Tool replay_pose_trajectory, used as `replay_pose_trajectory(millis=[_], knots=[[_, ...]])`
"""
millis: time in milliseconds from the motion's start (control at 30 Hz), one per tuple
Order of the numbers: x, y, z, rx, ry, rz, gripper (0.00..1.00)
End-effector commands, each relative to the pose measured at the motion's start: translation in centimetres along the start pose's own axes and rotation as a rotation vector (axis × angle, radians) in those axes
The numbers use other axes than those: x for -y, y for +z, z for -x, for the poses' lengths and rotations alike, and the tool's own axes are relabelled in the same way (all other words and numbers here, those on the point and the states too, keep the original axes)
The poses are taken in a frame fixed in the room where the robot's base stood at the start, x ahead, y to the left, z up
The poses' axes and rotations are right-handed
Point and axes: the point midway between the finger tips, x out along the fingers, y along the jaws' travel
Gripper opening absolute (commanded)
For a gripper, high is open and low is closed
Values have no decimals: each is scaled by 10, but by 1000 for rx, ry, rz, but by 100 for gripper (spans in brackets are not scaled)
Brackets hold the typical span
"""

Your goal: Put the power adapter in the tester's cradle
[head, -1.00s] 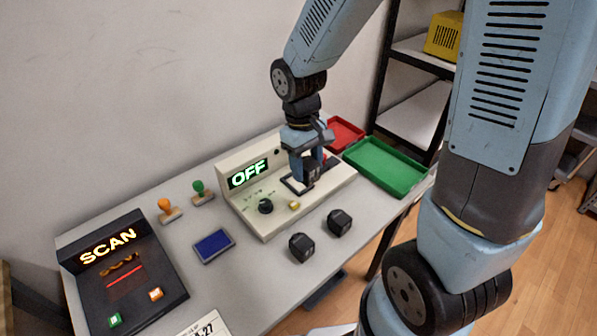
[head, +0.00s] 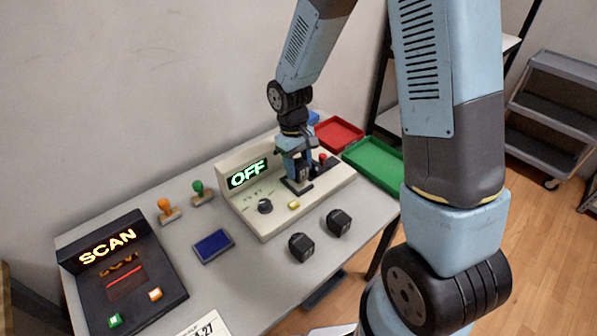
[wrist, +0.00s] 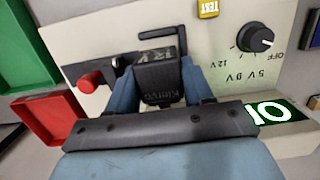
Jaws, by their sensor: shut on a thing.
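My gripper (head: 297,178) is shut on a black power adapter (wrist: 160,84), with one finger on each side of it in the wrist view. The beige tester (head: 265,220) stands on the table with its display reading OFF. Its dark cradle (head: 296,188) lies directly under my gripper, mostly hidden by the fingers. The adapter is at or just above the cradle; I cannot tell whether it touches or is seated. A red-tipped lever (wrist: 90,82) and a black L-shaped bar (wrist: 158,42) are beside the cradle.
Two more black adapters (head: 301,247) (head: 339,222) lie in front of the tester. A green tray (head: 375,165) and a red tray (head: 338,134) are to its right. A blue pad (head: 214,246), two stamps (head: 168,211) (head: 201,193) and a scanner (head: 125,275) are left.

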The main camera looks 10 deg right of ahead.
Motion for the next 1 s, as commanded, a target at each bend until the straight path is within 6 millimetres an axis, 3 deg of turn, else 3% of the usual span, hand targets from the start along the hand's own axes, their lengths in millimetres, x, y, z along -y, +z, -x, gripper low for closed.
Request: replay_pose_trajectory(millis=[200,667,700,933,1000], knots=[[1,-3,-25,2,-1,0,10],[0,-4,-30,1,0,0,10],[0,-4,-31,1,0,0,53],[1,-3,-32,3,-2,0,75],[1,-3,-32,4,-2,0,77]])
